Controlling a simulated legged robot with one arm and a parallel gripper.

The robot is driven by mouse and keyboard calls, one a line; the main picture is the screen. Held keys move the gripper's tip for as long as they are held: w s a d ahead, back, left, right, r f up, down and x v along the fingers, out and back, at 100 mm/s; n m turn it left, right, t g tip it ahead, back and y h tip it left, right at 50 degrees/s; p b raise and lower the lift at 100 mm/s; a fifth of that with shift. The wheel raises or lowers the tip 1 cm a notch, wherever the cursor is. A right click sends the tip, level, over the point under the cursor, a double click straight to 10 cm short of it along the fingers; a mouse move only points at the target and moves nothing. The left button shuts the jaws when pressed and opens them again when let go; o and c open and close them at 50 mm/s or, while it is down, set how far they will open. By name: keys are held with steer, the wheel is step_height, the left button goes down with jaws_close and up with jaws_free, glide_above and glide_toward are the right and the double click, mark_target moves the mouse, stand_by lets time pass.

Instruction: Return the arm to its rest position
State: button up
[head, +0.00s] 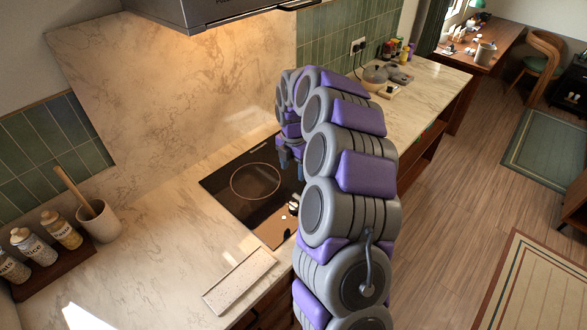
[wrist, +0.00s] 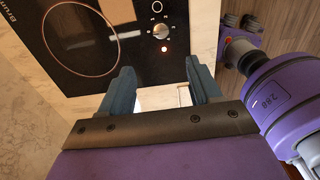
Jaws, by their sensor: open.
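My arm arches up and forward over the kitchenette counter in the head view, and its far end bends down. My gripper (head: 290,172) hangs above the right part of the black cooktop (head: 228,190), with the arm hiding some of it. In the wrist view my gripper (wrist: 160,66) has its two blue-grey fingers spread apart with nothing between them.
A white speckled tray (head: 238,280) lies on the near counter. Spice jars (head: 30,245) and a utensil cup (head: 98,222) stand at left. A range hood (head: 200,12) overhangs the cooktop. The floor (head: 455,180) at right is open.

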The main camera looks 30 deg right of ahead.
steer(key=s+a+r+m+b, duration=0.1)
steer(key=s+a+r+m, duration=0.35)
steer(key=s+a, duration=0.35)
steer(key=s+a+r+m+b, duration=0.1)
steer(key=s+a+r+m, duration=0.4)
steer(key=s, duration=0.4)
steer(key=s+a+f+m+g+b, duration=0.1)
steer(key=s+f+m, duration=0.1)
steer(key=s+m, duration=0.4)
steer(key=s+a+f+m+b, duration=0.1)
steer(key=s+m, duration=0.5)
steer(key=s, duration=1.1)
steer(key=shift+a+f+m+g, duration=0.4)
steer(key=shift+a+f, duration=0.15)
steer(key=shift+a, duration=0.2)
